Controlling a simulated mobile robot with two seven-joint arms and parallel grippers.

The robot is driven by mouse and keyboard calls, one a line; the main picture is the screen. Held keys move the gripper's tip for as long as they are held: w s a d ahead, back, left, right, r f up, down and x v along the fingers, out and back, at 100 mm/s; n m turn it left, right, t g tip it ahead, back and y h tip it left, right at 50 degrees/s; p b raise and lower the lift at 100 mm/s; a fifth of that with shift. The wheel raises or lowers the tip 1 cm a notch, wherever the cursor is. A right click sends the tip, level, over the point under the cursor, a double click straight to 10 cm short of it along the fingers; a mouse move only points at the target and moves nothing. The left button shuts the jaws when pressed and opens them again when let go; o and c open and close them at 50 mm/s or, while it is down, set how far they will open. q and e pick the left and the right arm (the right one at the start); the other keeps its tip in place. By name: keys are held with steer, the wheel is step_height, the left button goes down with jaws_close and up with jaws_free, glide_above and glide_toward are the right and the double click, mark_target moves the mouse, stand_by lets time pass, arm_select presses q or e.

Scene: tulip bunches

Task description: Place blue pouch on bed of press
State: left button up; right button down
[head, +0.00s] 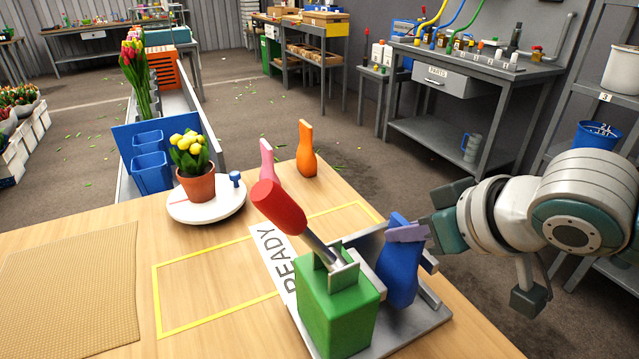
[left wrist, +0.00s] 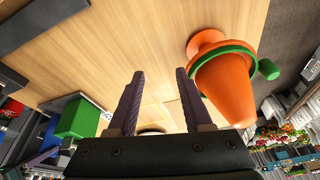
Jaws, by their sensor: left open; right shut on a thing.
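The blue pouch (head: 402,270) hangs upright, its top gripped by my right gripper (head: 412,232), which comes in from the right. The pouch is at the press, just right of the green block (head: 338,315). Its lower part is close over the grey base (head: 432,318) of the press; I cannot tell whether it touches the bed. The press has a raised red handle (head: 280,207). My left gripper (left wrist: 158,100) is open and empty in the left wrist view, above the wooden table; it is outside the head view. The green block (left wrist: 80,118) also shows there.
A plant pot (head: 196,184) stands on a white round stand (head: 215,210). A tan mat (head: 70,290) lies at left. Yellow tape (head: 157,300) outlines a clear table area. An orange cone-like thing (left wrist: 222,88) is near my left gripper.

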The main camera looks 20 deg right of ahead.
mark_target(399, 262)
steer(key=shift+f, duration=0.9)
steer(key=shift+f, duration=0.2)
steer(key=c, duration=1.2)
jaws_free()
steer(key=shift+o, duration=0.2)
